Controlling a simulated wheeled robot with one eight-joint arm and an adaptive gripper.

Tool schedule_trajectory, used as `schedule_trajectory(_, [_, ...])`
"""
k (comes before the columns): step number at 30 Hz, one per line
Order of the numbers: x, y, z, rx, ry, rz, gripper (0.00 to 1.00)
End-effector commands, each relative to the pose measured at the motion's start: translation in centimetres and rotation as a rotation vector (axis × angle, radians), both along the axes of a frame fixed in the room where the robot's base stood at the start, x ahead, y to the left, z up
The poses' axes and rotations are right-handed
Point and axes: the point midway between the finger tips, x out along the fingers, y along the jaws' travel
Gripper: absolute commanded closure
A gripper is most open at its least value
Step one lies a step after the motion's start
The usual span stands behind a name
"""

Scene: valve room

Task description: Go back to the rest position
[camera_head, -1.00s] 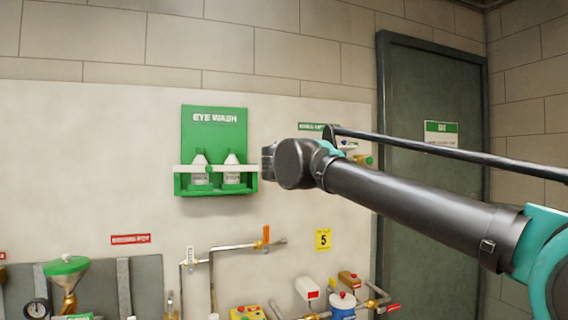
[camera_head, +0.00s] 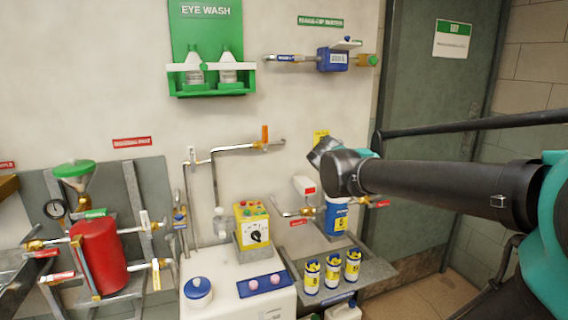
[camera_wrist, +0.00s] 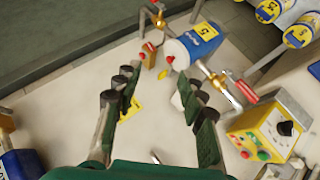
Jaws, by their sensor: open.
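My gripper (camera_head: 324,150) shows in the head view at the end of my dark arm, in front of the wall panel. It hides part of a yellow sign (camera_head: 320,134). In the wrist view my gripper (camera_wrist: 160,85) has its fingers spread wide, with nothing between them but the pale panel behind. A blue canister with a yellow label (camera_head: 337,218) is below it in the head view. The canister also shows in the wrist view (camera_wrist: 190,46), beyond the fingers and apart from them.
A green eye-wash station (camera_head: 208,45) and a blue device (camera_head: 332,60) are on the wall. Below are pipes, a red tank (camera_head: 100,255), a yellow control box (camera_head: 253,228) and several small canisters on a grey shelf (camera_head: 375,270). A dark door (camera_head: 430,110) is at right.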

Motion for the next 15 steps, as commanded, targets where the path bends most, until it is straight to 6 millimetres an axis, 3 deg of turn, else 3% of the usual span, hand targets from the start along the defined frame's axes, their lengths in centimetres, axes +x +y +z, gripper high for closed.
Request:
schedule_trajectory(1, [-1.6,-1.1,-3.0,0.057,0.034,-0.044,0.59])
schedule_trajectory(4, [-5.1,-2.5,-8.9,0.184,0.105,-0.128,0.59])
schedule_trajectory(9, [-12.2,-3.0,-18.0,0.414,0.227,-0.256,0.59])
schedule_trajectory(12, [-16.2,-2.4,-22.1,0.54,0.288,-0.312,0.59])
schedule_trajectory(15, [-19.4,-1.5,-24.9,0.641,0.334,-0.35,0.59])
